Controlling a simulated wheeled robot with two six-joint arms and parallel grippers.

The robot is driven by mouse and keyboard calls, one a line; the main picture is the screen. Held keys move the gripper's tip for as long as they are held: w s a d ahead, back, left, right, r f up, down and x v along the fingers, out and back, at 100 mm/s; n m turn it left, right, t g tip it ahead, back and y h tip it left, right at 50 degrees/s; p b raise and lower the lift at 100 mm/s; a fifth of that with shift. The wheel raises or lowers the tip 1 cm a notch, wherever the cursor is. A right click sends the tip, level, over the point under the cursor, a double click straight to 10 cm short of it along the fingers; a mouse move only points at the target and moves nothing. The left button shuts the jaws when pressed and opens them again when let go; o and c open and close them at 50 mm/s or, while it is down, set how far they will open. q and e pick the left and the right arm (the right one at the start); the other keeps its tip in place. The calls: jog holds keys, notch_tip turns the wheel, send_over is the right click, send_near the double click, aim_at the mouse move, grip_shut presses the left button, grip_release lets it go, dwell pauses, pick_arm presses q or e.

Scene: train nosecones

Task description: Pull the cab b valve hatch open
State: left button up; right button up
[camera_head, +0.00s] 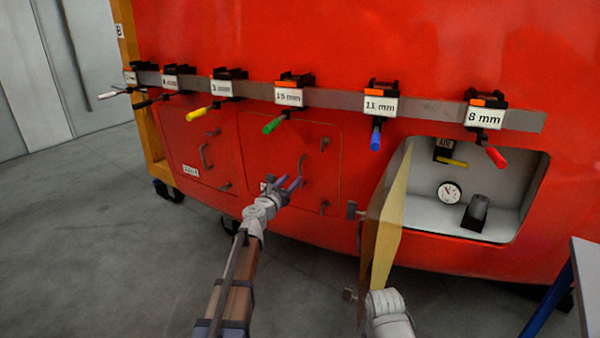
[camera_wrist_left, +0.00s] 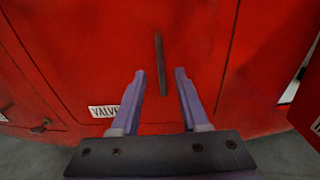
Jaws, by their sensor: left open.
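The valve hatch (camera_head: 325,140) is a red panel in the middle of the red nosecone, flush with the surface around it. Its dark vertical bar handle (camera_head: 302,167) also shows in the wrist view (camera_wrist_left: 160,60). A white label reading "VALVE" (camera_wrist_left: 104,111) is on the hatch, left of the handle in the wrist view. My left gripper (camera_head: 289,183) is open and empty in front of the hatch. In the wrist view its two purple fingers (camera_wrist_left: 160,72) lie either side of the handle's line; whether they reach its depth I cannot tell. My right gripper is not visible.
An open hatch door (camera_head: 386,222) juts out right of the valve hatch, beside a white compartment with a gauge (camera_head: 450,192). Another closed hatch (camera_head: 190,140) is at left. A rail (camera_head: 340,98) with several labelled, coloured-handled tools runs above. A table corner (camera_head: 588,262) is at right.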

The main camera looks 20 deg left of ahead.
pick_arm(q)
send_over(300, 185)
jog(key=shift+w, duration=0.2)
jog(key=shift+s, duration=0.1)
grip_shut()
dwell(0.4)
dwell(1.1)
